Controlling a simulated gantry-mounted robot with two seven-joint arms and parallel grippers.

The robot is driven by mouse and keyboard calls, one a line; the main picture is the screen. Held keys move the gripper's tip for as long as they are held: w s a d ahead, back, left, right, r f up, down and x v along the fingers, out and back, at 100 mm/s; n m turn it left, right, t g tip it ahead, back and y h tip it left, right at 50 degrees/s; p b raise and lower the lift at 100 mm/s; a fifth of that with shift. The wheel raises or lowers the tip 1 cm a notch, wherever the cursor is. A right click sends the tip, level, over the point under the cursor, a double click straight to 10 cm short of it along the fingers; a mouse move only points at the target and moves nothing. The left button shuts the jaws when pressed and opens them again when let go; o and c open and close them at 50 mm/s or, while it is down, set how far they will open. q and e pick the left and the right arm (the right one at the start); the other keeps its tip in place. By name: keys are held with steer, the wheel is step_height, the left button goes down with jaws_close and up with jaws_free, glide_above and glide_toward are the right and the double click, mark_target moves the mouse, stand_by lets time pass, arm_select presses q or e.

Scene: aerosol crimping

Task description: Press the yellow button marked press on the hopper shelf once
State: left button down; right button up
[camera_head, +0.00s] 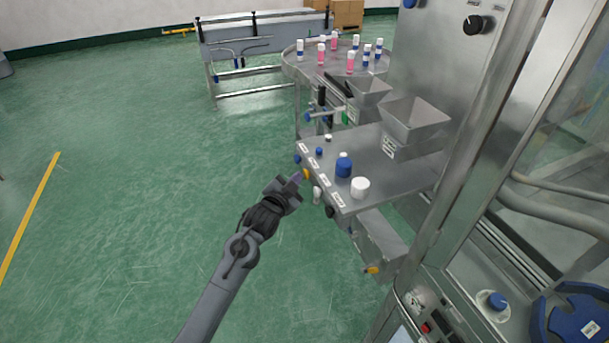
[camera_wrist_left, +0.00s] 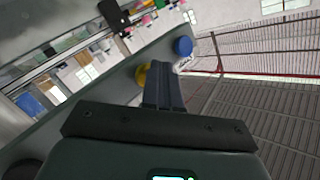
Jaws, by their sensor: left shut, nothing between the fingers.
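The yellow button (camera_head: 305,174) sits on the front edge of the grey hopper shelf (camera_head: 395,182), below a row of small white labels too small to read. My left gripper (camera_head: 296,179) is shut and empty, with its fingertips right at the yellow button. In the left wrist view, the shut fingers (camera_wrist_left: 160,68) lie just beside the yellow button (camera_wrist_left: 141,76) and partly cover it. I cannot tell whether they touch it. A blue button (camera_wrist_left: 183,46) shows farther along the same edge. My right gripper is not in view.
A blue cap (camera_head: 343,167) and a white cap (camera_head: 360,188) stand on the shelf. Two metal hoppers, the nearer one (camera_head: 414,122), rise behind them. A round table (camera_head: 290,66) with several bottles stands beyond. Open green floor lies left of the shelf.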

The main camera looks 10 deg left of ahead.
arm_select(q)
steer(key=shift+w+d, duration=0.2)
steer(key=shift+d, duration=0.15)
stand_by(0.3)
steer(key=shift+a, duration=0.1)
stand_by(0.3)
steer(key=shift+s+a+p, duration=0.55)
steer(key=shift+a+p, duration=0.15)
steer(key=s+a+p, duration=0.1)
steer(key=a, duration=0.1)
steer(key=s+a+p, duration=0.2)
stand_by(0.5)
stand_by(0.5)
